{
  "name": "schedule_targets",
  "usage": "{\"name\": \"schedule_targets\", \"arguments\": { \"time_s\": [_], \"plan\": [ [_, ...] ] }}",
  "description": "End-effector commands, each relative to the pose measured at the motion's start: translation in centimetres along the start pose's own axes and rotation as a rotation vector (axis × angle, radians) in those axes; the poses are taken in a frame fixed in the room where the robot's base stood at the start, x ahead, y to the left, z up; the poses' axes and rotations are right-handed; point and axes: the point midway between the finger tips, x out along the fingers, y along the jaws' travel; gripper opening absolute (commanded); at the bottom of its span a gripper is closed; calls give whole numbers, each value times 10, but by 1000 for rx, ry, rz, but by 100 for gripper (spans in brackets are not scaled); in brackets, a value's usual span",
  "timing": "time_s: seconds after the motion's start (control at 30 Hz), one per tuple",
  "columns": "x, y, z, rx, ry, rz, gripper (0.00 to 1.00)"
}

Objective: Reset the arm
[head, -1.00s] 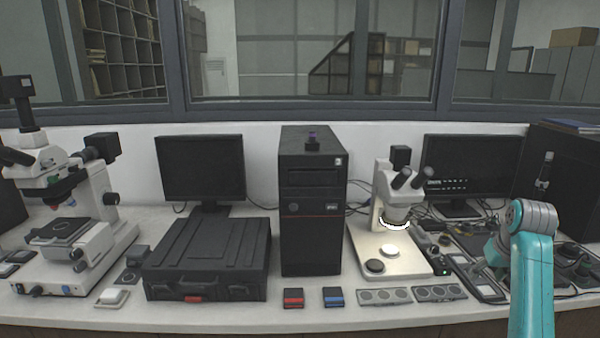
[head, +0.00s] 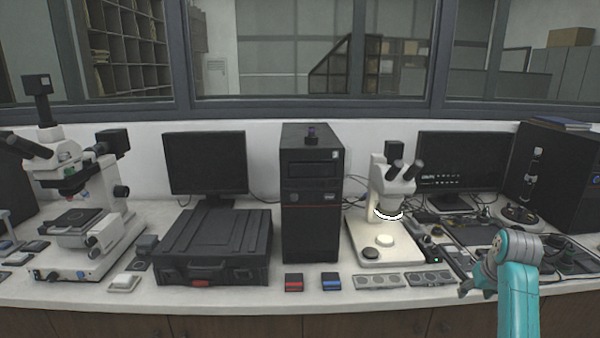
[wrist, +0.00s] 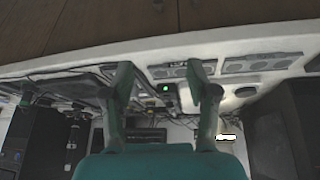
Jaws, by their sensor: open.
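My teal arm (head: 518,285) rises at the right of the head view, in front of the bench's right part. Its wrist end bends left, and a dark part of the hand shows near the bench edge; the fingers are not clear there. In the wrist view my gripper (wrist: 163,75) has its two teal fingers spread wide apart, with nothing held between them. A small device with a green light (wrist: 165,88) shows beyond and between the fingers.
The bench (head: 210,296) carries a large microscope (head: 75,205), a black case (head: 215,247), a black tower (head: 310,195) and a lit stereo microscope (head: 388,205). A red box (head: 293,283), a blue box (head: 331,282) and grey socket plates (head: 378,281) lie along its front edge.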

Motion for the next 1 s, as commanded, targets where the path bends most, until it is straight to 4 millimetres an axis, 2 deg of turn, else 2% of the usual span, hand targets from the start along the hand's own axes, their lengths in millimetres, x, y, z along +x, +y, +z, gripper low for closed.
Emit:
{"name": "schedule_targets", "arguments": {
  "time_s": [0.27, 0.4, 0.6, 0.8, 1.0],
  "plan": [
    [54, -28, 46, -5, 52, 2, 58],
    [89, -49, 85, -7, 98, 5, 58],
    [126, -79, 147, -11, 170, 6, 58],
    [147, -107, 212, -15, 243, 5, 58],
    [152, -132, 278, -21, 315, 2, 58]
  ]
}}
